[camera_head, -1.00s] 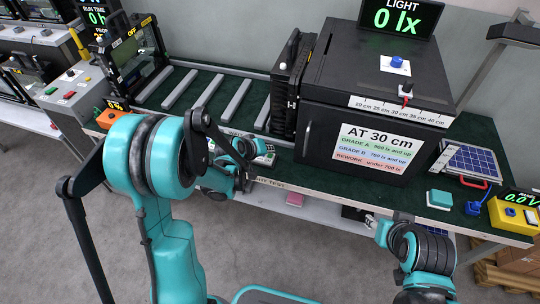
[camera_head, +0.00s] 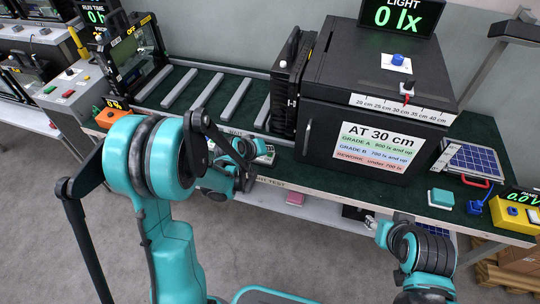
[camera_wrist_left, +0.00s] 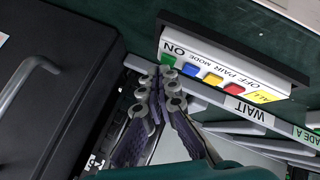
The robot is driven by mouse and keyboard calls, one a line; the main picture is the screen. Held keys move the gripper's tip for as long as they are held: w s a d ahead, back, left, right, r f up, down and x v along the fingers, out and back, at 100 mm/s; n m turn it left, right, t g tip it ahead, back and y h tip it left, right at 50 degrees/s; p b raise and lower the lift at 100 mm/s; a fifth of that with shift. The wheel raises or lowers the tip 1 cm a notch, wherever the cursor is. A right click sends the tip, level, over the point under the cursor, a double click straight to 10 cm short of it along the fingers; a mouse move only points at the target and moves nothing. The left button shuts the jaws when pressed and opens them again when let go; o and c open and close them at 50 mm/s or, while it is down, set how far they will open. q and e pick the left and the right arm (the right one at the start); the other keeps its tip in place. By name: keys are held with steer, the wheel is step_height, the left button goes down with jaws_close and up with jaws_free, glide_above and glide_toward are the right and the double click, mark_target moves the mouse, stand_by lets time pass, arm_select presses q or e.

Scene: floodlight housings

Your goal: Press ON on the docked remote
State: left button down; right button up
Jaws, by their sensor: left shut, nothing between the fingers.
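The white remote (camera_wrist_left: 225,68) sits in a dark dock and carries green, blue, red and yellow buttons. Its green button (camera_wrist_left: 168,60) is beside the word ON. My left gripper (camera_wrist_left: 167,74) is shut and empty, with its fingertips right at the green button; I cannot tell whether they touch it. In the head view the remote (camera_head: 266,156) is partly hidden by my left gripper (camera_head: 250,160) and arm. My right gripper (camera_head: 376,224) is small and low in front of the table edge, and its jaws are unclear.
A black test box (camera_head: 320,130) with a handle and an "AT 30 cm" label stands right of the remote. A roller rack (camera_head: 200,95) lies behind. A "WAIT" strip (camera_wrist_left: 238,108) runs along the remote's near side. A teal block (camera_head: 441,198) is at the right.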

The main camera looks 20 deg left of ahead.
mark_target(269, 155)
arm_select(q)
steer(key=shift+f+b, duration=0.35)
stand_by(0.6)
steer(key=shift+r, duration=0.1)
steer(key=shift+r+p, duration=0.55)
steer(key=shift+r, duration=0.15)
steer(key=shift+r+p, duration=1.95)
steer(key=shift+r, duration=0.65)
steer(key=shift+f, duration=0.1)
